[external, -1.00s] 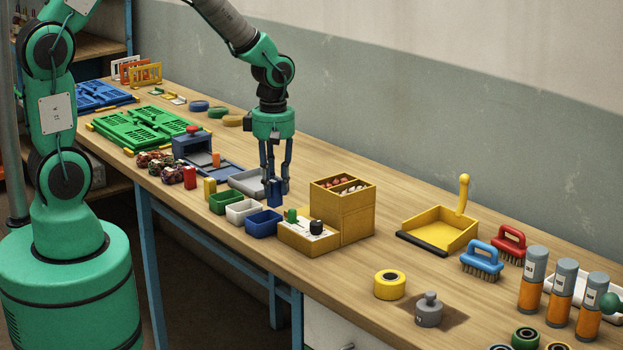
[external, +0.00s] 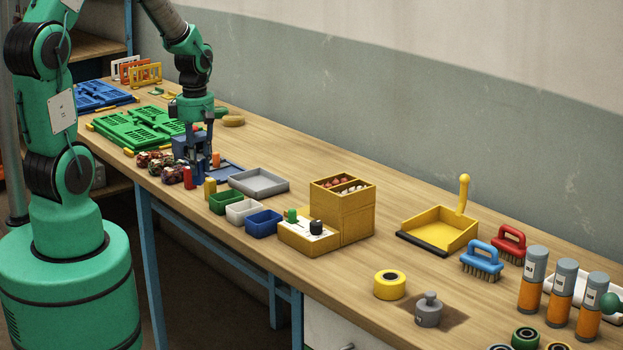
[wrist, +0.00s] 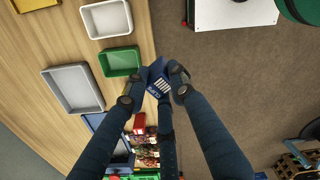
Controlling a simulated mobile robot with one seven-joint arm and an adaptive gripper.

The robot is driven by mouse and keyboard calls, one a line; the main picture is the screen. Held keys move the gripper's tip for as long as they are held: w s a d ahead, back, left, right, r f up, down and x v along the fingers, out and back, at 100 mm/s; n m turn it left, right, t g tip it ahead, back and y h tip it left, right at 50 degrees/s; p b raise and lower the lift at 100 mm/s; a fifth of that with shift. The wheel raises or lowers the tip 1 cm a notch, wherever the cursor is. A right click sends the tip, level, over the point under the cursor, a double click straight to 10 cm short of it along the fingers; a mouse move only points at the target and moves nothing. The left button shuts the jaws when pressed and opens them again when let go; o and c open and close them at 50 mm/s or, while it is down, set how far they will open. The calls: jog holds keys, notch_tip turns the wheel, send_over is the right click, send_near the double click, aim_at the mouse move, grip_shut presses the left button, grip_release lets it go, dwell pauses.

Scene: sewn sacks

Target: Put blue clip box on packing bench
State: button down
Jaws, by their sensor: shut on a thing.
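A small blue clip box (wrist: 158,84) with a white striped label is pinched between my fingertips in the wrist view. My gripper (external: 199,158) is shut on it, and also shows in the wrist view (wrist: 154,89). There the box cannot be told apart from my dark fingers and the stand. Whether the box touches anything below is unclear.
Near my gripper are patterned sacks (external: 172,174), a red block (external: 189,178) and a yellow block (external: 210,188). Green (external: 224,201), white (external: 242,210) and blue (external: 263,223) bins and a grey tray (external: 259,182) stand to the right. Green crates (external: 140,126) lie behind.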

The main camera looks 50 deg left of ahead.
jog(key=s+a+n, duration=0.2)
jog(key=s+a, duration=0.3)
jog(key=a, duration=0.2)
notch_tip(320, 180, down, 5)
jog(key=shift+f, duration=0.1)
jog(key=w+a, duration=0.2)
jog(key=w, duration=0.2)
jog(key=w+a+f, duration=0.1)
jog(key=w+a, duration=0.2)
jog(key=w, duration=0.1)
jog(key=w+a+b, duration=0.1)
jog(key=w+a, duration=0.1)
jog(key=w, duration=0.3)
jog(key=shift+a+f, duration=0.15)
jog(key=shift+w+a, duration=0.1)
jog(key=shift+w, duration=0.1)
jog(key=shift+w+a+f, duration=0.1)
jog(key=shift+w+f, duration=0.05)
jog(key=shift+w, duration=0.1)
jog(key=shift+f+b, duration=0.4)
jog(key=shift+f, duration=1.25)
